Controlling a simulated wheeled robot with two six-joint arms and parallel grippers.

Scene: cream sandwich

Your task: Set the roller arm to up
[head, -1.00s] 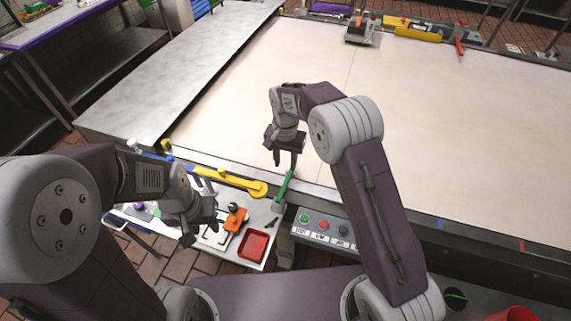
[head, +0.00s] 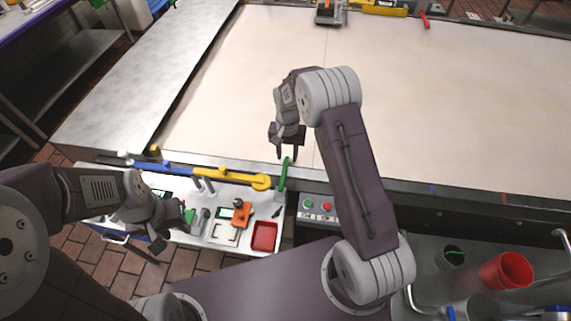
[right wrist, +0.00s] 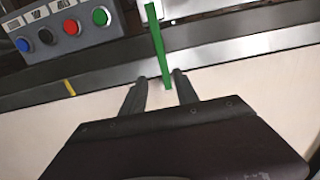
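A green lever (head: 283,175) stands at the near edge of the large pale work surface, beside the yellow arm's end. I cannot tell for certain which part is the roller arm. My right gripper (head: 287,155) is over the near edge of the surface, at the lever's top end. In the right wrist view its two fingers (right wrist: 160,78) are apart, with the green lever (right wrist: 158,45) reaching between them and gaps visible on both sides. My left gripper (head: 176,222) is low at the left, over the small side table; its finger opening is unclear.
A yellow arm (head: 225,177) and a blue bar (head: 150,165) run along the near edge. A button box (head: 318,206) sits right of the lever. A red tray (head: 264,236) and an orange tool (head: 242,213) lie on the side table. A red bucket (head: 507,271) is at right.

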